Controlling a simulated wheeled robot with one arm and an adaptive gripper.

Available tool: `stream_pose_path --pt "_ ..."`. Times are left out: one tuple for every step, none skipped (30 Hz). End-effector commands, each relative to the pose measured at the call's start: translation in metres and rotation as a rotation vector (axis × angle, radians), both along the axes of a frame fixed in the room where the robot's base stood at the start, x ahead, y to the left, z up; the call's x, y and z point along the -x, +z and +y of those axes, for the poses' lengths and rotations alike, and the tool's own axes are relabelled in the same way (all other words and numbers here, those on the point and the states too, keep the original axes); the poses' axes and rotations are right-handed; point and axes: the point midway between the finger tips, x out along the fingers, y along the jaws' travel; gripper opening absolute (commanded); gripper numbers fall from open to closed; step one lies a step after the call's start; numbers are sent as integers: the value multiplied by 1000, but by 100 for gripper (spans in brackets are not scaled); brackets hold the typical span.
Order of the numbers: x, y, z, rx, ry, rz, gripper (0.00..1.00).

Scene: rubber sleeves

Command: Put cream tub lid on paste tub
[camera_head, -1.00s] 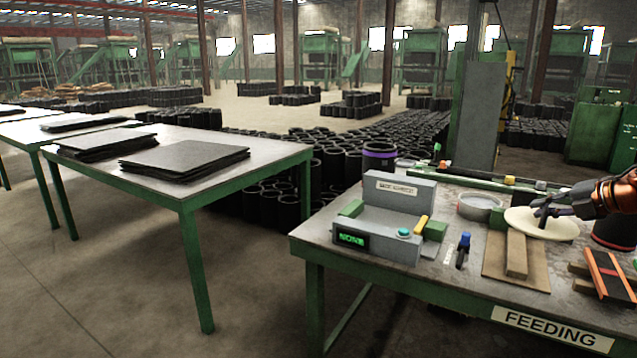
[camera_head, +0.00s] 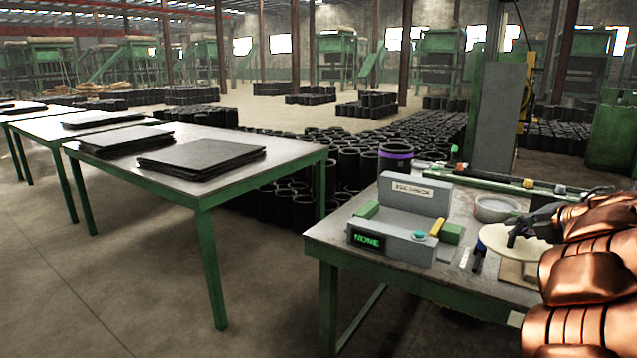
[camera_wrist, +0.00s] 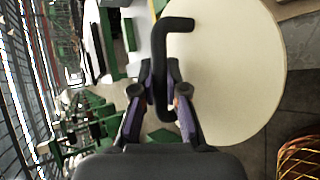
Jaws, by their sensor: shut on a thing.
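The cream tub lid (camera_head: 494,240), a flat round disc with a bent black handle (camera_wrist: 160,60), shows in the head view at the right. It fills the upper right of the wrist view (camera_wrist: 235,80). My gripper (camera_wrist: 160,100) is shut on the handle, its purple-sided fingers on either side. In the head view my gripper (camera_head: 540,226) is partly hidden by my copper-coloured arm. A round grey open tub (camera_head: 495,210), which looks like the paste tub, stands on the workbench just behind the lid. The lid is not on it.
A grey device with a green display (camera_head: 402,228) stands left of the lid on the workbench (camera_head: 450,287). A small blue-topped tool (camera_head: 478,257) lies near the lid. A rail (camera_head: 520,183) runs behind the tub. My arm hides the bench's right part.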

Motion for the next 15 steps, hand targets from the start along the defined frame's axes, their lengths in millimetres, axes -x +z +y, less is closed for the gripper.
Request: stream_pose_path --pt "-1 -3 11 3 -10 1 0" --pt "-1 -4 14 2 -20 2 0" --pt "-3 -7 23 1 -30 1 0" --pt "-4 -8 29 2 -38 1 0" --pt "-5 -9 35 3 -45 0 0" --pt "-5 -13 42 1 -59 1 0" --pt "-5 -15 46 0 -69 1 0" --pt "-7 -17 52 1 -76 2 0" --pt "-8 -19 59 3 -87 1 0" --pt "-9 -20 63 3 -96 0 0" --pt "-9 -22 68 3 -106 0 0" --pt "-10 -24 75 2 -114 0 0" --pt "-11 -26 80 2 -119 0 0" --pt "-12 -28 85 2 -126 2 0" --pt "-13 -30 91 2 -137 1 0"
